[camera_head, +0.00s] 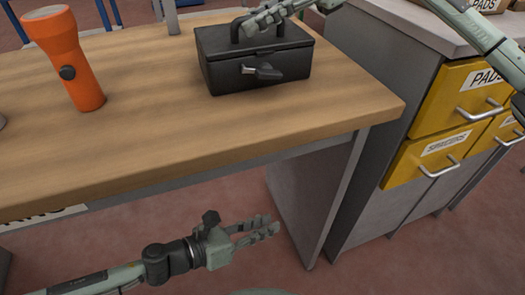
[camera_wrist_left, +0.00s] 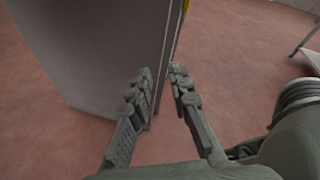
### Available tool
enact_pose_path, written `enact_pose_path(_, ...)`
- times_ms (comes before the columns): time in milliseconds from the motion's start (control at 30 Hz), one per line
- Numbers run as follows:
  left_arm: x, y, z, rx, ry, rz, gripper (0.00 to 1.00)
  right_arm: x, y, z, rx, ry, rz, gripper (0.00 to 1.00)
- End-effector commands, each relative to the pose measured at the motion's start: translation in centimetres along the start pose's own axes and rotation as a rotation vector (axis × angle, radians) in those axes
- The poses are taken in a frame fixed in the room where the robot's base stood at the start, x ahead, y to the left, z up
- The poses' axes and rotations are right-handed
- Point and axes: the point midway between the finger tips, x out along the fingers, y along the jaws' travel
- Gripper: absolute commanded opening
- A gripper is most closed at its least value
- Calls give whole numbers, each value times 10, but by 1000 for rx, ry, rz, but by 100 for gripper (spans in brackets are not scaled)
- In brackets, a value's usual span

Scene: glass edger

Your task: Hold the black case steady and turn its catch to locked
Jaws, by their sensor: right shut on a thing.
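The black case (camera_head: 228,72) stands upright and closed on the wooden worktable near its back edge. Its grey catch (camera_head: 264,71) is on the front face, with its lever lying roughly sideways. My right gripper (camera_head: 258,20) comes in from the upper right and is shut on the case's black handle (camera_head: 236,30), partly hiding it. My left gripper (camera_head: 268,229) is low in front of the table, below the tabletop and well away from the case. It is empty, with a gap between its fingertips in the left wrist view (camera_wrist_left: 161,70).
An orange flashlight (camera_head: 75,65) stands on the worktable (camera_head: 180,130) to the left. A grey cabinet with yellow drawers (camera_head: 440,155) adjoins the table at right. The tabletop's front edge and side panel (camera_head: 310,190) lie near my left gripper. The tabletop before the case is clear.

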Motion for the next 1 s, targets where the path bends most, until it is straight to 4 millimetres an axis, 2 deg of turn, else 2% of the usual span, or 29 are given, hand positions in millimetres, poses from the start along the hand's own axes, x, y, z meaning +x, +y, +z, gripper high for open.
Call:
enact_pose_path(333,-2,2,-4,5,8,2,19,0,0,0,0,0,0,0)
enact_pose_path(500,-1,2,-3,5,7,2,0,0,0,0,0,0,0,0)
enact_pose_path(600,-2,5,-2,7,5,7,0,0,0,0,0,0,0,0)
enact_pose_path(667,-3,14,4,16,-2,21,0,0,0,0,0,0,0,0)
enact_pose_path(767,-8,47,24,44,-25,69,0,0,0,0,0,0,0,0)
enact_pose_path(867,-22,100,56,82,-60,149,0,0,0,0,0,0,0,0)
enact_pose_path(900,-32,126,67,88,-68,190,0,0,0,0,0,0,0,0)
enact_pose_path(933,-42,146,70,80,-67,221,0,0,0,0,0,0,0,0)
enact_pose_path(967,-55,167,65,54,-53,251,0,0,0,0,0,0,0,0)
enact_pose_path(1000,-73,189,48,0,-21,284,0,0,0,0,0,0,0,0)
